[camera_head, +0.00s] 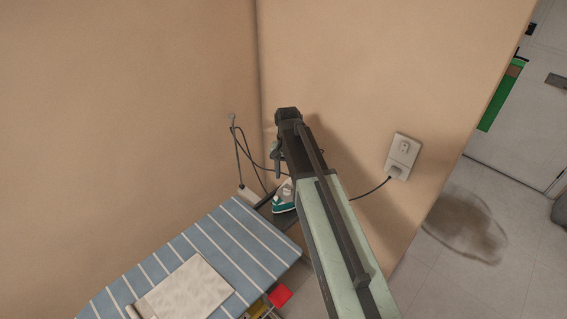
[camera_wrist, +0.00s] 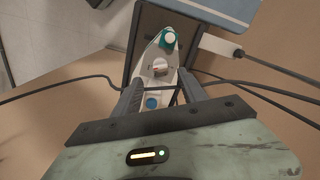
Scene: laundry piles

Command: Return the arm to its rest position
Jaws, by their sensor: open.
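My arm (camera_head: 335,230) stretches from the bottom of the head view up toward the corner of the walls. My gripper (camera_head: 277,160) is at its far end, above the iron. In the wrist view my gripper (camera_wrist: 160,97) is open, with its two dark fingers apart and the iron seen between and beyond them. The white and teal iron (camera_wrist: 163,65) rests on a dark stand; it also shows in the head view (camera_head: 285,196), partly hidden by my arm. I cannot tell whether the fingers touch the iron.
A blue striped ironing board (camera_head: 215,245) with a folded cream cloth (camera_head: 185,290) lies at lower left. A black cord (camera_head: 370,190) runs to a wall outlet (camera_head: 402,155). Walls stand close behind my gripper. Open floor (camera_head: 450,285) with a dark stain lies to the right.

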